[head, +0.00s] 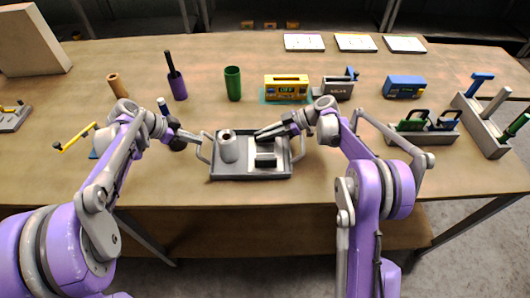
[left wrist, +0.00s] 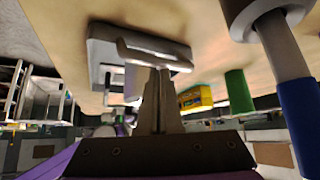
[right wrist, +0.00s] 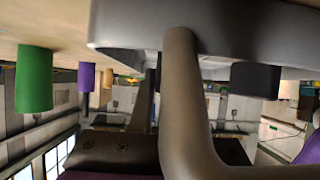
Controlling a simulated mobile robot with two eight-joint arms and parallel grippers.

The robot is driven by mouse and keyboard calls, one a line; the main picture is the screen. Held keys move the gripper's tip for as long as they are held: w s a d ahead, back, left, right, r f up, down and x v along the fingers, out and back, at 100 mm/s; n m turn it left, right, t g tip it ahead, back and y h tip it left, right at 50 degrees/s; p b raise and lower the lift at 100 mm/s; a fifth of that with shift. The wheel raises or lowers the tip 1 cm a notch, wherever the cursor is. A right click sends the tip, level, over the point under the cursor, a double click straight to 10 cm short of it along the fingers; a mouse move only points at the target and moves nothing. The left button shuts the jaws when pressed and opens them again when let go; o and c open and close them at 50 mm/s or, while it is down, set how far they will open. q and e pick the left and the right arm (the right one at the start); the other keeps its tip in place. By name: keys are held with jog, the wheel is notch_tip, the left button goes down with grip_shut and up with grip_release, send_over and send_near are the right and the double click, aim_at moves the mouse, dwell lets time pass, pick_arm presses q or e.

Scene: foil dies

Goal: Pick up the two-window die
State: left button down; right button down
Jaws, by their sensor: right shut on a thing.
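A grey tray (head: 247,178) with side handles lies at the front middle, holding a pale cylinder (head: 228,149) and a black-topped block (head: 265,158). My left gripper (head: 198,137) looks shut at the tray's left handle, which also crosses its tips in the left wrist view (left wrist: 155,58). My right gripper (head: 258,135) reaches over the right handle (right wrist: 180,75) to the tray's far side. It is shut, apparently on the tray's edge; the contact is partly hidden.
A yellow machine (head: 286,84), green cup (head: 233,84), blue box (head: 404,87) and purple holder (head: 177,84) stand behind the tray. A long grey rack (head: 486,128) is at the far right. Bare table lies between the tray and the racks.

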pick_arm(q)
jog(key=shift+f, duration=0.1)
pick_arm(e)
notch_tip(320, 180, up, 10)
jog(key=shift+r, duration=0.1)
dwell(0.4)
